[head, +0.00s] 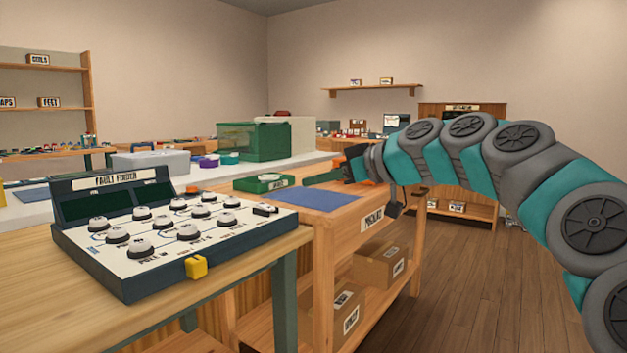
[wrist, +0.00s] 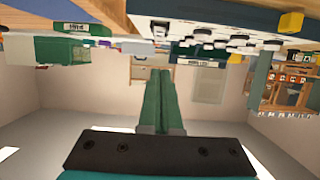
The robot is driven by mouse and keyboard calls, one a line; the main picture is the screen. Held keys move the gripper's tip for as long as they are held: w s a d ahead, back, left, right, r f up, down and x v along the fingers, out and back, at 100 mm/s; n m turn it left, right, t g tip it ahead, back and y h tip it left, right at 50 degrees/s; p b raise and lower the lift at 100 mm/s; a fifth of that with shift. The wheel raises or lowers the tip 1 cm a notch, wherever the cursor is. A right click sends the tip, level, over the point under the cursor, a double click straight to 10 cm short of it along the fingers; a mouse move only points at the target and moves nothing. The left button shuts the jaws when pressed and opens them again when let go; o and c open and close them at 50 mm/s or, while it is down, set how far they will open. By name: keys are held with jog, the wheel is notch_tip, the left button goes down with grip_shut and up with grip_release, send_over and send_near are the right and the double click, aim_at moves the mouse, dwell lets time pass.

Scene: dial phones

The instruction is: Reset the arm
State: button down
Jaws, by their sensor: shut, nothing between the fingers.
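My arm (head: 480,150) arches in from the right in the head view, in grey and teal segments. Its end reaches left to my gripper (head: 318,178), over the far part of a wooden bench with a blue mat (head: 312,198). In the wrist view, which is upside down, the two green fingers of my gripper (wrist: 160,73) lie together with nothing between them. I cannot tell the exact height of the fingers above the bench.
A fault finder panel (head: 170,235) with white knobs and a yellow block (head: 196,267) stands on the near left table. Cardboard boxes (head: 381,265) sit below; the right floor is open.

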jog(key=s+a+f+m+g+h+p, duration=0.3)
jog(key=s+f+g+h, duration=0.25)
jog(key=s+f, duration=1.35)
jog(key=s+d+f+m+g+h, duration=0.1)
jog(key=s+d+f+m+h, duration=0.1)
jog(key=s+d+f, duration=0.2)
jog(key=s+d+f+m+g+h+p, duration=0.1)
jog(key=s+d+f, duration=0.4)
jog(key=s, duration=0.6)
jog(key=s+d+f+m+g+h, duration=0.3)
jog(key=s+f, duration=0.3)
jog(key=s, duration=0.2)
jog(key=shift+d+f+m+p, duration=0.3)
jog(key=shift+d+f+m, duration=0.1)
jog(key=shift+d+m, duration=0.35)
jog(key=shift+s, duration=0.1)
